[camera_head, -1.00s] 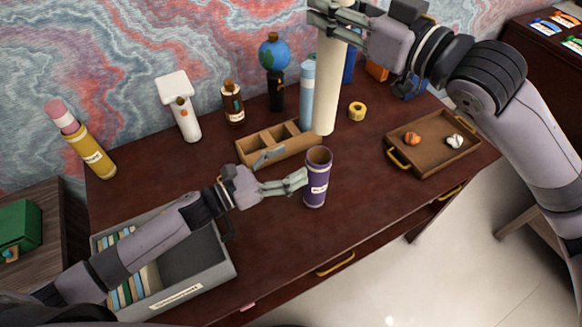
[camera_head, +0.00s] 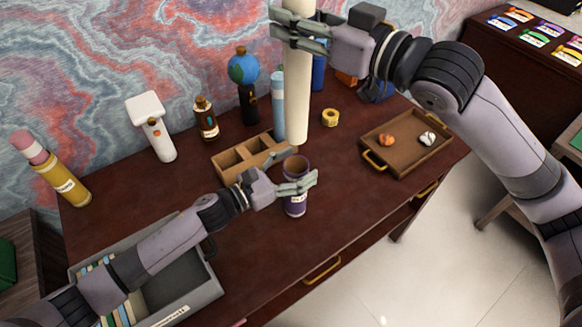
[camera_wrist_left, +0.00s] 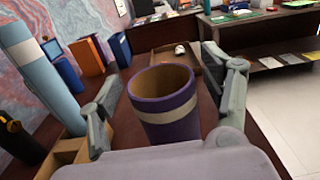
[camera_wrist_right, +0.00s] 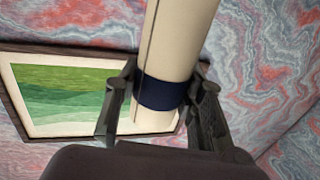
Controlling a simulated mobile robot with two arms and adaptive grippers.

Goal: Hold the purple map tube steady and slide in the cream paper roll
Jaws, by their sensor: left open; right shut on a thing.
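The purple map tube (camera_head: 296,205) stands upright on the desk with its open mouth facing up. My left gripper (camera_head: 300,186) is open with its fingers around the tube's upper part. In the left wrist view the tube (camera_wrist_left: 172,120) stands between the spread fingers, its brown inside empty. My right gripper (camera_head: 298,33) is shut on the cream paper roll (camera_head: 297,95), held upright above the desk. The roll's lower end is above the tube's mouth and apart from it. In the right wrist view a dark blue band (camera_wrist_right: 162,93) circles the roll between the fingers.
A wooden compartment box (camera_head: 235,160) and a light blue tube (camera_head: 278,105) stand just behind the purple tube. A brown tray (camera_head: 405,160) with two small objects lies to the right. A grey bin (camera_head: 200,290) is at front left.

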